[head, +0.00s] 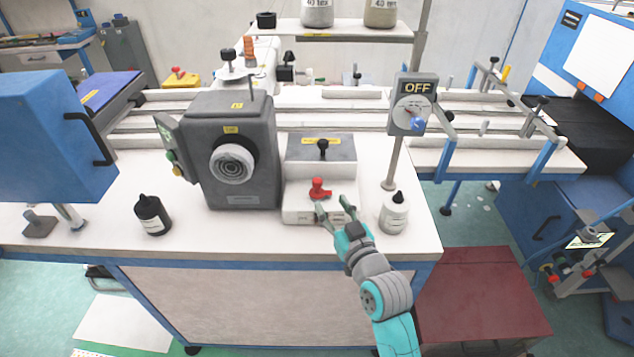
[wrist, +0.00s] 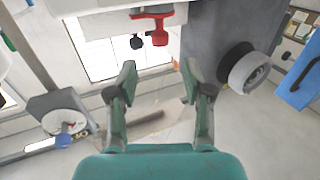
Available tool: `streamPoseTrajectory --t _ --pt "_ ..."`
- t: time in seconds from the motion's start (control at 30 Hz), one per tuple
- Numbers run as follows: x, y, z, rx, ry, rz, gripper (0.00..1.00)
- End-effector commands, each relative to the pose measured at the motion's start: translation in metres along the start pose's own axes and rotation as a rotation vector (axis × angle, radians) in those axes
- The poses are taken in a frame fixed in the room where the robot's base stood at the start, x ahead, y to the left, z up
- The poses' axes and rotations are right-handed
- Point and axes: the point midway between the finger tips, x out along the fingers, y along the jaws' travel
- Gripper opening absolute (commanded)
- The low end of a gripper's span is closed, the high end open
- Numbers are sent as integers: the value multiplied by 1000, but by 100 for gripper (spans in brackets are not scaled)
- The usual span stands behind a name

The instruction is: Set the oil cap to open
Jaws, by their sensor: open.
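A red knob-shaped piece (head: 318,187), which looks like the oil cap, sits upright on a low white block (head: 297,216) in front of a grey box. It also shows at the top of the wrist view (wrist: 159,32), just beyond the fingertips. My gripper (head: 334,208) is open and empty, at the front of the white block near the red piece. In the wrist view the red piece lies roughly in line with the gap between the fingers (wrist: 157,72). I see no contact between the fingers and it.
A grey housing with a round dial (head: 232,164) stands left of the red piece. A black knob (head: 323,149) rises behind it. An OFF switch box (head: 411,103) on a post and a white bottle (head: 394,213) stand right. A black bottle (head: 152,215) is left.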

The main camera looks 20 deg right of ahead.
Motion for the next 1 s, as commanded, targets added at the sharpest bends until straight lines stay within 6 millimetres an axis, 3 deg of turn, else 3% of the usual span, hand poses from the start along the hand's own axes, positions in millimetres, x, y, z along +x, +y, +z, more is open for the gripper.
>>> streamPoseTrajectory --t 0.5,0.7,1.0 --pt "81 0 0 0 1 0 50" --pt "94 0 0 0 0 0 50" --pt "96 0 0 0 0 0 50"
